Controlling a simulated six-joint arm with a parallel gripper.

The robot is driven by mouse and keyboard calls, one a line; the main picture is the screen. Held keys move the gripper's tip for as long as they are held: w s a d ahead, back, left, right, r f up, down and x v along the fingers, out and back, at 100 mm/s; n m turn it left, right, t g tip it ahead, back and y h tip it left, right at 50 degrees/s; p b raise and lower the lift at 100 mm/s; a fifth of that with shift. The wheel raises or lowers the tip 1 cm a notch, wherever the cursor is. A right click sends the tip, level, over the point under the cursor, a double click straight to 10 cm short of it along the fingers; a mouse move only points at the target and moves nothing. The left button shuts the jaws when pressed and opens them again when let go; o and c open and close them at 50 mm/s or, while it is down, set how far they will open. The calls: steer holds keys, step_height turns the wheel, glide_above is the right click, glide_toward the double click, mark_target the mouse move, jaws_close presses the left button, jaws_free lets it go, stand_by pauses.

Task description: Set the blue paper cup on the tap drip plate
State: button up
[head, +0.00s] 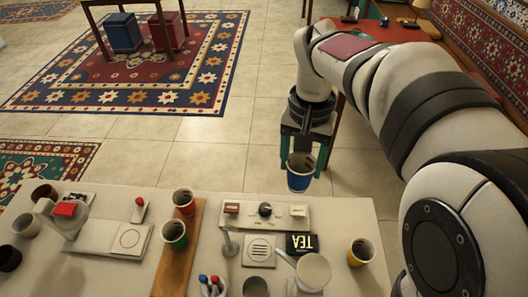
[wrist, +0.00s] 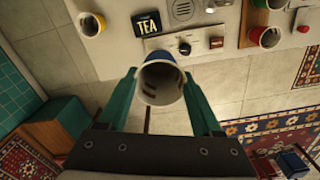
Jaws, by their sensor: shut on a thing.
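The blue paper cup (head: 299,181) is upright between the fingers of my gripper (head: 303,158). My gripper is shut on it and holds it in the air by the table's far edge in the head view. In the wrist view the cup (wrist: 160,86) shows its open mouth between the green fingers (wrist: 158,78). A pale square plate with dark slots (head: 259,250), which looks like the tap drip plate, lies on the table below and left of the cup, apart from it. A grey tap-like part (head: 229,245) is beside it. The slotted plate also shows in the wrist view (wrist: 183,10).
A black TEA box (head: 300,244) and a white kettle-like vessel (head: 312,271) stand right of the plate. A yellow cup (head: 360,252) is farther right. A switch panel (head: 264,213) lies behind the plate. Red (head: 184,202) and green (head: 174,235) cups stand left.

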steer(key=shift+s+d+f+m, duration=0.25)
steer(key=shift+d+m, duration=0.05)
steer(key=shift+d, duration=0.35)
steer(key=shift+s+a+f+m, duration=0.1)
steer(key=shift+f+m, duration=0.2)
steer(key=shift+f, duration=0.05)
steer(key=s+a+f+m, duration=0.6)
steer(key=a+f+m, duration=0.35)
steer(key=m, duration=0.35)
glide_above(260, 250)
steer(key=shift+m, duration=0.3)
step_height(260, 250, down, 10)
steer(key=shift+f, duration=0.15)
steer(key=shift+f, duration=0.15)
steer(key=o, duration=0.8)
steer(key=shift+o, duration=0.2)
